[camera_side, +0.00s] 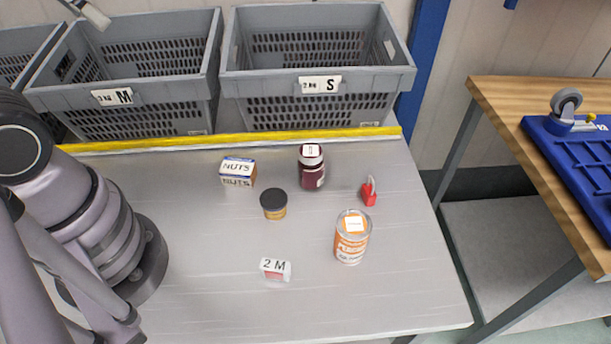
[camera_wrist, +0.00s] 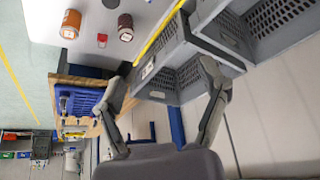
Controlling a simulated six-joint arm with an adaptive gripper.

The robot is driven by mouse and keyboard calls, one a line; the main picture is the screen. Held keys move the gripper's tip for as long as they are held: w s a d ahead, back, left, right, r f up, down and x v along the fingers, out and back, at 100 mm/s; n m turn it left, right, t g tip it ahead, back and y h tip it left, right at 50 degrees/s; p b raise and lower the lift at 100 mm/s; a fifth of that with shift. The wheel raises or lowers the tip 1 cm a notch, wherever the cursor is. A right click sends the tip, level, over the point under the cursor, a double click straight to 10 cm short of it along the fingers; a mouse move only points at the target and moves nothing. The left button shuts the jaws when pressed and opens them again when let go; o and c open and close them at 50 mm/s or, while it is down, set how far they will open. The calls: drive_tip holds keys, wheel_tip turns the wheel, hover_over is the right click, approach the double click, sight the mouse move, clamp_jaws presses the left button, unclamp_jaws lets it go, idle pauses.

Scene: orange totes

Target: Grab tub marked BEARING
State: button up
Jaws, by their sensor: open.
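A small tub (camera_side: 273,205) with a black lid and a yellow-orange body stands upright on the grey table, near its middle. Its print is too small to read, so I cannot confirm the word BEARING. A dark round thing (camera_wrist: 110,3), which looks like its lid, is cut off by the top edge of the wrist view. My gripper (camera_wrist: 165,68) is open and empty in the wrist view, its two fingers wide apart. It points toward the totes and is well away from the tub.
Grey totes marked M (camera_side: 128,112) and S (camera_side: 320,100) stand behind the yellow strip (camera_side: 230,139).

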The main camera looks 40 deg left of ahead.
drive_tip(key=m+g+y, duration=0.3)
drive_tip(key=m+y, duration=0.7)
drive_tip(key=m, duration=0.8)
hover_over(274, 199)
wheel_tip(274, 199, down, 25)
drive_tip(key=d+f+m+t, duration=0.1)
drive_tip(key=f+m, duration=0.1)
drive_tip(key=f, duration=0.1)
drive_tip(key=s+d+f+m+t+y, duration=0.1)
drive_tip(key=f+m+t, duration=0.1)
drive_tip(key=f, duration=0.2)
drive_tip(key=s+d+f+m+t, duration=0.1)
drive_tip(key=d+f+m, duration=0.1)
drive_tip(key=f, duration=0.2)
drive_tip(key=shift+s+f, duration=0.15)
drive_tip(key=shift+f, duration=0.05)
drive_tip(key=shift+a+f+y, duration=0.2)
drive_tip(key=shift+a+y, duration=0.1)
drive_tip(key=x, duration=0.7)
drive_tip(key=shift+r, duration=0.15)
drive_tip(key=shift+d, duration=0.1)
drive_tip(key=c, duration=1.1)
